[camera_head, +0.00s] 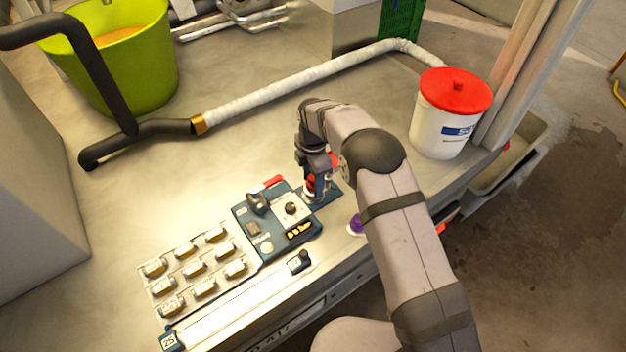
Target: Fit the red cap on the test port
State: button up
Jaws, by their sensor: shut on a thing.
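My gripper (316,190) points down over the small dark blue plate (330,192) at the right of the teal panel (248,228). It is shut on a small red piece (310,182), which looks like the red cap. The fingers and wrist hide much of it, so I cannot tell whether it touches anything below. I cannot clearly pick out the test port. A dark round fitting (291,208) on a pale square plate stands on the panel, left of my gripper.
A purple-topped piece (356,223) stands beside my forearm. A red lever (268,183) rises from the panel. A tray of several small blocks (195,268) lies left. A red-lidded white bucket (445,135) stands right, a white-wrapped hose (300,80) behind.

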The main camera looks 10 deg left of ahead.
jog(key=shift+f, duration=0.25)
jog(key=o, duration=0.9)
jog(key=shift+c, duration=0.2)
jog(key=shift+r+p, duration=3.65)
jog(key=shift+r, duration=1.85)
jog(key=shift+r, duration=0.1)
notch_tip(320, 180, up, 9)
jog(key=p, duration=0.6)
